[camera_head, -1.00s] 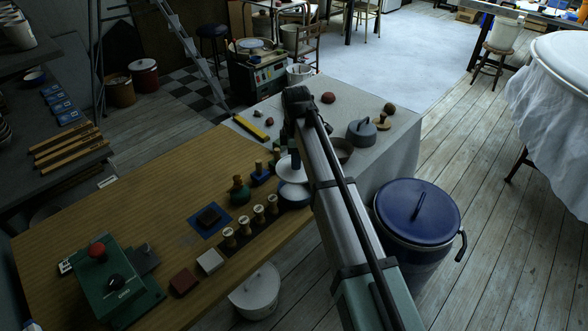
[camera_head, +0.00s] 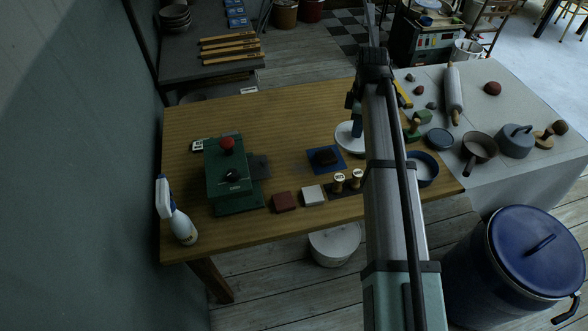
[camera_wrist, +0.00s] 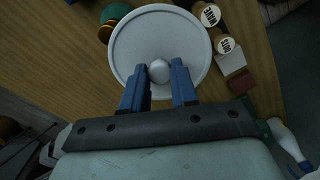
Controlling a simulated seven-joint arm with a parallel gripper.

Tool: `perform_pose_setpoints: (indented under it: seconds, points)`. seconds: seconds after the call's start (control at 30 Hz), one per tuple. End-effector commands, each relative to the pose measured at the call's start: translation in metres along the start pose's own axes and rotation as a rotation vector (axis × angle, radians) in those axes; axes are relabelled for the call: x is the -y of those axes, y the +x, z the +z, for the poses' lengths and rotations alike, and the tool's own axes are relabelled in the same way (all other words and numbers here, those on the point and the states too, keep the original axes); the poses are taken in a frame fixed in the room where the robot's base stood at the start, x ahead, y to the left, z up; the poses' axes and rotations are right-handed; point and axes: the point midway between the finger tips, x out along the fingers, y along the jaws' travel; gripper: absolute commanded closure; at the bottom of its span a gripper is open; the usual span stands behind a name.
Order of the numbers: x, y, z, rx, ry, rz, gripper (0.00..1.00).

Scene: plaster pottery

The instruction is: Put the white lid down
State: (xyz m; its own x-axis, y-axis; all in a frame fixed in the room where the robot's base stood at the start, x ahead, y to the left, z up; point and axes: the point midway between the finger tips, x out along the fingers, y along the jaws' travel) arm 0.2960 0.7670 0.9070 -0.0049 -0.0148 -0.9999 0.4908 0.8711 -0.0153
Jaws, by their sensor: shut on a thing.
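The white lid (camera_wrist: 120,45) is a round disc with a raised rim and a round white knob (camera_wrist: 159,70). My gripper (camera_wrist: 160,80) has its two blue fingers shut on the knob. In the head view the lid (camera_head: 345,137) shows partly behind my arm, over the wooden table and right of a blue square mat (camera_head: 318,160). My gripper's fingers (camera_head: 358,122) stand above it. I cannot tell whether the lid touches the table or hangs just above it. A blue-rimmed round pot (camera_head: 428,175) stands to the right, partly hidden by my arm.
Wooden stamps (camera_head: 357,179) stand close in front of the lid. A green stamp (camera_wrist: 114,13) is near its edge. A green box with a red button (camera_head: 228,178) and a spray bottle (camera_head: 178,215) are at left. The table (camera_head: 250,120) is bare behind the mat.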

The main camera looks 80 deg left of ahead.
Motion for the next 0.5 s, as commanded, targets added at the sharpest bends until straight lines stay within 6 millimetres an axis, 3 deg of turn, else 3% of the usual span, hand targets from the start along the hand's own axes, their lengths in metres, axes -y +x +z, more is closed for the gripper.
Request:
perform_pose_setpoints:
  seconds: [0.03,0.2,0.5]
  points:
    - [0.006,0.002,-0.022,0.001,-0.029,-0.002,1.00]
    - [0.026,0.008,-0.082,0.004,-0.107,-0.008,1.00]
    - [0.059,0.018,-0.154,0.008,-0.172,-0.012,1.00]
